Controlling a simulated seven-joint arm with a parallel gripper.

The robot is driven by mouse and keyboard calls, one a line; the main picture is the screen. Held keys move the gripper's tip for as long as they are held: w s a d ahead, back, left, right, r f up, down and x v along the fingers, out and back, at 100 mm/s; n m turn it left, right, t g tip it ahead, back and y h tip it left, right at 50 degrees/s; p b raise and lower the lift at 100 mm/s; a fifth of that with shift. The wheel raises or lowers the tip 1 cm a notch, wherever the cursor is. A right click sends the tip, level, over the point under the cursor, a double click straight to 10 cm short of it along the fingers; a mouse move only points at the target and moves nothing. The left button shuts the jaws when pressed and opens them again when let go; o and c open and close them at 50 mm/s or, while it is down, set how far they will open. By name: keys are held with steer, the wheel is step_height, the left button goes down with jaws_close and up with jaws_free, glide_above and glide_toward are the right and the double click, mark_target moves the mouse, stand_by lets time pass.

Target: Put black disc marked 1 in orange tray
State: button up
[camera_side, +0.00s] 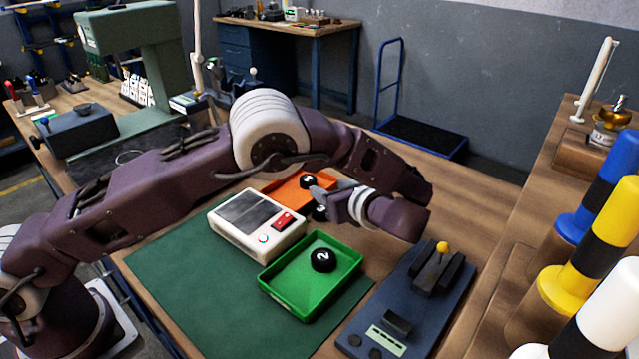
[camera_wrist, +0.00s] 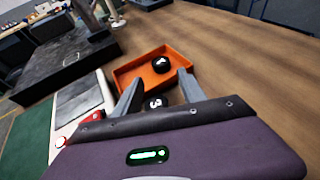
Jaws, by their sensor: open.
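The black disc marked 1 (camera_wrist: 161,64) lies inside the orange tray (camera_wrist: 138,66), toward its right side. In the side view the disc (camera_side: 307,181) also shows in the orange tray (camera_side: 283,193), just beyond my fingers. My gripper (camera_wrist: 158,86) is open and empty. In the wrist view its fingers reach over the tray's near edge, with the disc beyond the tips. In the side view my gripper (camera_side: 316,193) is beside the tray and hides part of it. A black disc marked 3 (camera_wrist: 155,102) is on the near side of the tray, partly hidden by my gripper.
A green tray (camera_side: 290,305) holds a black disc marked 2 (camera_side: 323,260). A white device with a red switch (camera_side: 262,225) stands left of it on the green mat (camera_side: 175,285). A dark blue fixture with a yellow knob (camera_side: 412,300) stands at right. Striped posts stand far right.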

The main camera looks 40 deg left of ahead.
steer(key=shift+v, duration=0.8)
steer(key=s+a+r+n+g+h, duration=0.2)
steer(key=s+a+r+n+h, duration=0.2)
steer(key=s+r+n, duration=0.3)
steer(key=s+a+r+n+g+h, duration=0.25)
steer(key=s+a+r+n, duration=0.2)
steer(key=s+r, duration=0.4)
steer(key=s+d+n+t+h, duration=0.2)
steer(key=s+n, duration=0.3)
steer(key=s, duration=0.4)
steer(key=s+d+n+t+h, duration=0.2)
steer(key=s+n+h, duration=0.2)
steer(key=s, duration=0.5)
steer(key=shift+s+r+n, duration=0.15)
steer(key=shift+s+n, duration=0.05)
steer(key=shift+n, duration=0.95)
